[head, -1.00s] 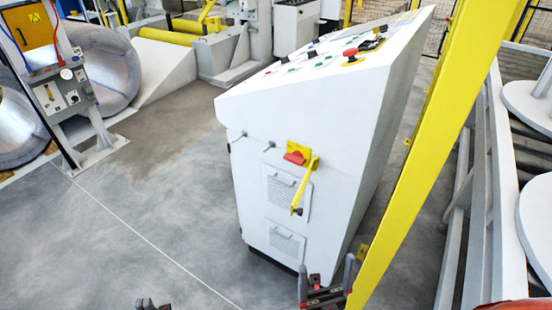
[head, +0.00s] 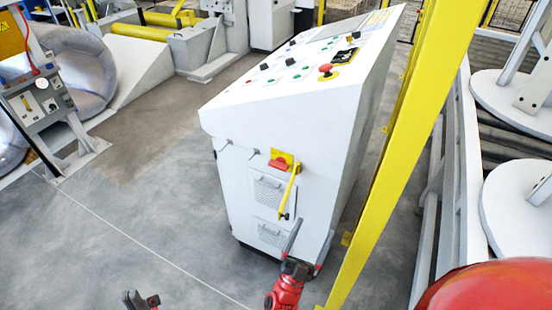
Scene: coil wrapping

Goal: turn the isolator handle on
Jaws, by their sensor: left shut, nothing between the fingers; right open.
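The isolator handle (head: 290,188) is a yellow lever on the front of the white console (head: 230,118). It hangs down, its lower end leaning slightly left, from a red and yellow mount (head: 279,162). My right gripper (head: 312,236) is open, its two grey fingers pointing up, below and just right of the lever's dark lower tip in the picture. I see nothing between the fingers, and cannot tell if they touch the lever. My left gripper (head: 140,299) is shut and empty, low at the bottom edge, away from the console.
A yellow post (head: 385,165) stands close right of the console, beside my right arm. White railing and round white plates (head: 520,215) are further right. A grey panel stand (head: 42,105) is at the left. The grey floor (head: 130,225) left of the console is clear.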

